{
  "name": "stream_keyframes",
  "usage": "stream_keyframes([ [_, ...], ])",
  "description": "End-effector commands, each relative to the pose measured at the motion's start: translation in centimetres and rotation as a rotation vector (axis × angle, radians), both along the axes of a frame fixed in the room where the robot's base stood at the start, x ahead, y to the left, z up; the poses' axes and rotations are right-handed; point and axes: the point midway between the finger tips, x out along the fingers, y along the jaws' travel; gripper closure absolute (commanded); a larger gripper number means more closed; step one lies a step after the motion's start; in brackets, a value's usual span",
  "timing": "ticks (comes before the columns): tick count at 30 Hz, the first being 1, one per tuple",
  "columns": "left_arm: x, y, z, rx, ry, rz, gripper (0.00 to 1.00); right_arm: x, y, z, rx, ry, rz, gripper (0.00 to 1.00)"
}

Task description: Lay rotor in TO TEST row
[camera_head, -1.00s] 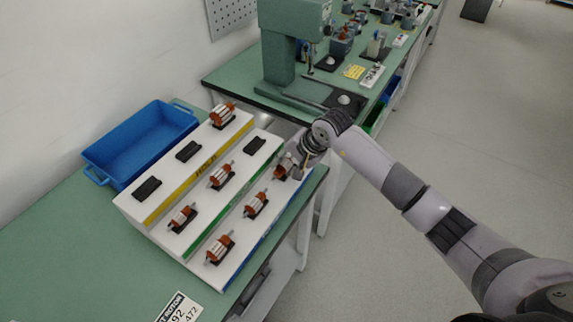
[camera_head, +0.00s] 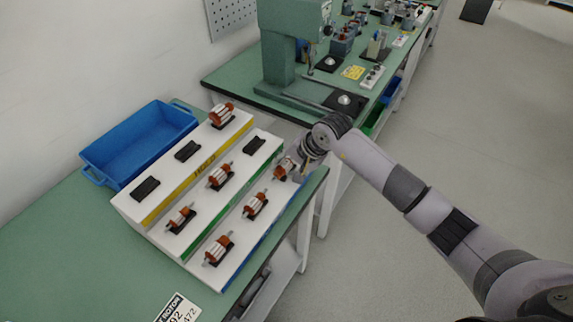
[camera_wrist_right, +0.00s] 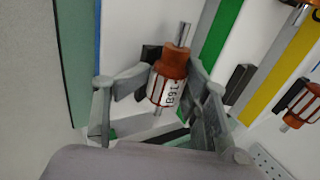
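My right gripper (camera_wrist_right: 172,75) is closed around a copper-and-white rotor (camera_wrist_right: 168,85) with a printed number and a steel shaft, one finger on each side. A black cradle (camera_wrist_right: 150,54) shows just behind the rotor; whether the rotor rests in it is unclear. In the head view this rotor (camera_head: 281,172) is at the far end of the front, blue-edged row of the white stepped rack (camera_head: 165,238), partly hidden by the gripper (camera_head: 292,168). The row lettering is too small to read surely. My left gripper is not in view.
The front row also holds rotors (camera_head: 218,249) and (camera_head: 256,205). The middle, green-edged row has two rotors and an empty cradle (camera_head: 254,146). The back, yellow-edged row has one rotor (camera_head: 221,114) and two empty cradles. A blue bin (camera_head: 140,140) stands behind; a green press (camera_head: 290,40) stands beyond.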

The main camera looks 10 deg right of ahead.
Motion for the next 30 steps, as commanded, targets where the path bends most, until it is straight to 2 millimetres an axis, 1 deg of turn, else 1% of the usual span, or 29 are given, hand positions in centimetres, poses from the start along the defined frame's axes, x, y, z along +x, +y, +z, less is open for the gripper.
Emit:
stream_keyframes([
  [1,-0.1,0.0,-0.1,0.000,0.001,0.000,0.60,-0.5,0.2,-0.7,-0.002,0.018,0.005,0.59],
  [6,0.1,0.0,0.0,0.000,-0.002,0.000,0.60,-0.4,0.3,-0.5,0.002,0.013,0.006,0.48],
  [16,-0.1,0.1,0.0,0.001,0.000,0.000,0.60,-0.3,0.1,0.1,0.002,0.006,0.004,0.48],
  [20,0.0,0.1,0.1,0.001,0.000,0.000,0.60,-0.7,-0.4,1.3,0.002,0.002,0.004,0.48],
  [30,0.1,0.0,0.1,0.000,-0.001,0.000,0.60,-2.6,-2.1,5.7,0.000,0.003,0.006,0.48],
])
